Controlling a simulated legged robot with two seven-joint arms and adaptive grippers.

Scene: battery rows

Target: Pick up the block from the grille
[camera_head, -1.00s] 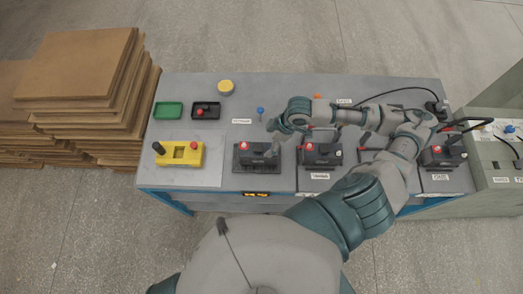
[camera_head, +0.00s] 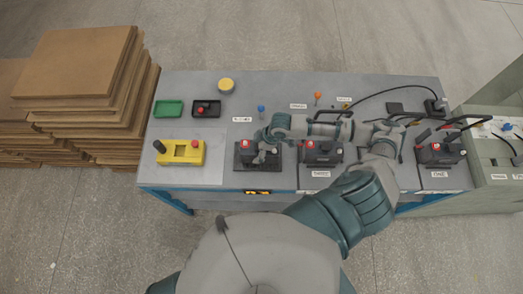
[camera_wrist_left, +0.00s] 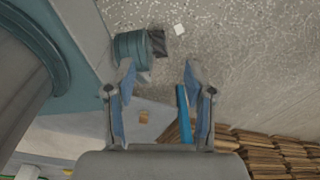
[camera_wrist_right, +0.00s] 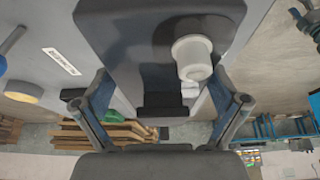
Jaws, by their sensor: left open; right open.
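A dark block (camera_head: 244,155) with a red cap sits on a dark base plate, apparently the grille (camera_head: 239,167), on the grey table left of centre. My right gripper (camera_head: 262,155) is at this block from above and partly covers it. In the right wrist view the dark block (camera_wrist_right: 130,40), with a pale round post on it, lies between the two spread fingers. I cannot tell if they touch it. My left gripper (camera_wrist_left: 160,70) is open and empty in its wrist view, away from the block. It does not show in the head view.
A similar red-topped block (camera_head: 322,153) stands close on the right, and another (camera_head: 438,153) at the far right. Cables run at the back right.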

